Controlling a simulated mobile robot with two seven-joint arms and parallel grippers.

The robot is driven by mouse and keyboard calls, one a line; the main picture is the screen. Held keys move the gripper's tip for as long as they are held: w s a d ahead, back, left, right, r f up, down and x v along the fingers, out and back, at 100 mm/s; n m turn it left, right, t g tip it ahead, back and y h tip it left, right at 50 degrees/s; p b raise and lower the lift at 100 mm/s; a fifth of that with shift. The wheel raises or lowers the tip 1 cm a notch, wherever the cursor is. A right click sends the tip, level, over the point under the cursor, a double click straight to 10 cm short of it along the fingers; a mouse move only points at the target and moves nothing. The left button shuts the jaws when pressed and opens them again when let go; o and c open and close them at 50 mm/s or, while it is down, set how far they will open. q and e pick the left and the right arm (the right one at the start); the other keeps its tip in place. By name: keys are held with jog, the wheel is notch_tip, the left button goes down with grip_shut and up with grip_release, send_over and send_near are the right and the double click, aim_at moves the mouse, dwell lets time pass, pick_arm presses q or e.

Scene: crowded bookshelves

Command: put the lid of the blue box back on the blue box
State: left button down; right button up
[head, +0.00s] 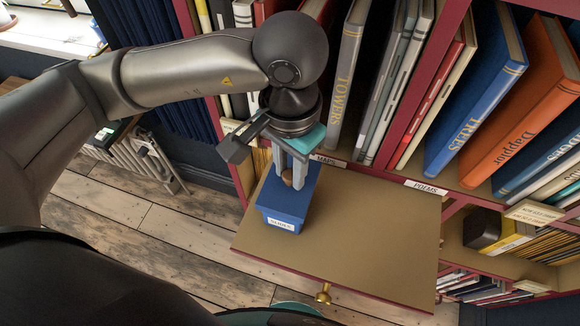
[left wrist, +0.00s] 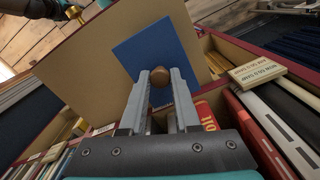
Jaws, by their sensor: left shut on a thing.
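The blue box (head: 281,226) with a white label on its front stands on the brown pull-out board, near its left edge. Its blue lid (head: 299,207) is over the top of the box, and I see no clear gap between them. My left gripper (head: 289,180) points down from above and is shut on the lid's round wooden knob (head: 287,176). In the left wrist view the knob (left wrist: 160,77) sits between the two grey fingers, with the flat blue lid (left wrist: 153,50) behind it. The box's walls are hidden there. My right gripper is not in view.
The pull-out board (head: 370,235) is bare to the right of the box and has a brass knob (head: 323,294) at its front. Books, including a grey one (head: 349,75) and a blue one (head: 477,90), crowd the shelf behind. Wooden floor lies left.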

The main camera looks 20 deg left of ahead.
pick_arm(q)
jog(key=shift+b, duration=0.6)
dwell(0.8)
jog(key=shift+f+b, duration=0.6)
jog(key=shift+b, duration=0.45)
jog(key=shift+f+b, duration=0.3)
jog(key=shift+b, duration=0.5)
dwell(0.9)
dwell(0.3)
jog(key=c, duration=0.6)
grip_release()
jog(key=shift+o, duration=0.2)
jog(key=shift+r+p, duration=1.35)
jog(key=shift+r, duration=2.2)
